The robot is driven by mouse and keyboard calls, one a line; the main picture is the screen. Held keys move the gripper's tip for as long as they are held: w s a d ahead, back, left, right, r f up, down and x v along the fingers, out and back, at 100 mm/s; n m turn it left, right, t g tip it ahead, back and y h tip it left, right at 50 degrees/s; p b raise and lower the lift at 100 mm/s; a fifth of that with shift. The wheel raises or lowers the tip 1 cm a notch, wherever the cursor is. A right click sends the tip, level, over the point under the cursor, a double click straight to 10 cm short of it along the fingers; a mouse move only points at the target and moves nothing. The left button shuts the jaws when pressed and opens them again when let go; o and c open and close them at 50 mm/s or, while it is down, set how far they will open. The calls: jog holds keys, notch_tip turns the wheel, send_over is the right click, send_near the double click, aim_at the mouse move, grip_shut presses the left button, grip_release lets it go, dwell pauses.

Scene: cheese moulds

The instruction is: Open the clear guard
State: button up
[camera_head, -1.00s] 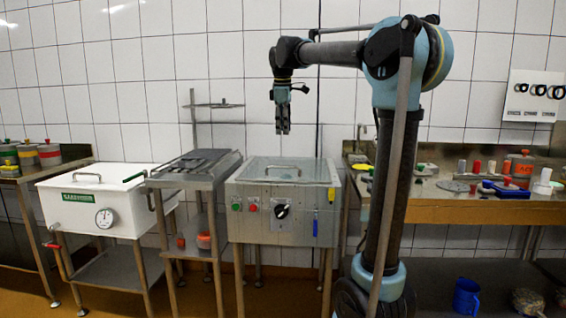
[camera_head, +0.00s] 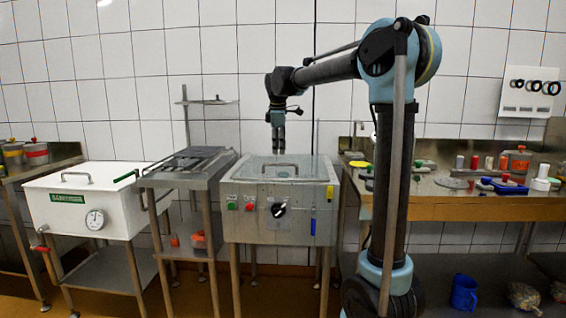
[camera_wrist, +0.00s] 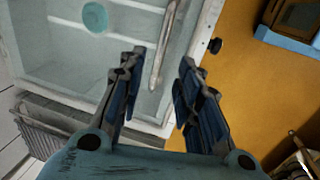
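The clear guard (camera_head: 252,166) lies closed as a see-through lid on top of the steel machine with green and red buttons. Its bar handle (camera_head: 280,165) stands up on it, near the front. My gripper (camera_head: 278,149) points down just above the guard, over the handle. In the wrist view my gripper (camera_wrist: 158,75) is open and empty, with its two dark fingers apart. The handle (camera_wrist: 166,45) shows as a pale bar running into the gap between the fingers; I cannot tell if they touch it. The guard's clear panel (camera_wrist: 70,50) fills the upper left there.
A steel stand (camera_head: 172,181) and a white tub (camera_head: 60,205) stand left of the machine. A bench (camera_head: 430,190) with several small items is on the right.

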jog(key=shift+w+f, duration=0.2)
jog(key=shift+f, duration=0.8)
jog(key=shift+w+f, duration=0.2)
jog(key=shift+f, duration=0.8)
jog(key=shift+w+f, duration=0.2)
jog(key=shift+f, duration=0.8)
grip_shut()
jog(key=shift+d, duration=0.5)
jog(key=shift+a+r, duration=0.1)
jog(key=shift+a, duration=0.15)
jog(key=shift+w+a+r, duration=0.1)
jog(key=shift+r, duration=0.15)
notch_tip(320, 180, up, 9)
jog(key=w+g, duration=0.1)
jog(key=w, duration=0.1)
jog(key=shift+w+a, duration=0.4)
jog(key=shift+a, duration=0.05)
jog(key=shift+c, duration=1.8)
grip_release()
jog(key=shift+w+d+f+g, duration=0.1)
jog(key=shift+d+f+g, duration=0.05)
jog(key=shift+f+g, duration=0.15)
jog(key=o, duration=0.4)
jog(key=shift+d+r, duration=0.1)
jog(key=shift+d, duration=0.2)
jog(key=shift+c, duration=0.2)
